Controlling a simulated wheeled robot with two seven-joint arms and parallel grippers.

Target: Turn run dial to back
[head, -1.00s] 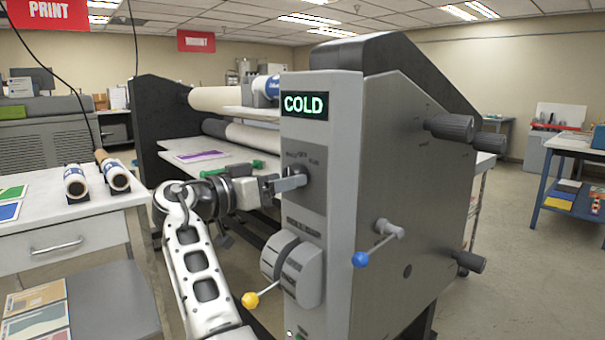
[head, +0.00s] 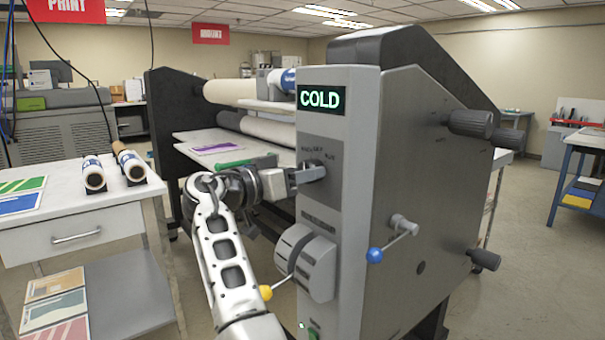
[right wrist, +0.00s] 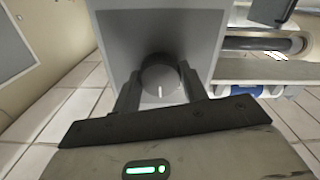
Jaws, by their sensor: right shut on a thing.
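The run dial (head: 313,171) is a dark round knob on the grey front panel of the laminator (head: 345,130), below a green display reading COLD. In the right wrist view the dial (right wrist: 160,78) has a white pointer line toward the bottom of the picture. My right gripper (head: 306,174) has its fingers at the dial, and in the right wrist view they stand on both sides of it, shut on it. The labels round the dial are too small to read fully and partly hidden. My left gripper is not in view.
Below the dial is a larger grey round housing (head: 318,268) with a yellow-tipped lever (head: 266,292). A blue-tipped crank (head: 376,254) sticks out of the side panel. A white table (head: 80,215) with film rolls stands at left. Open floor lies at right.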

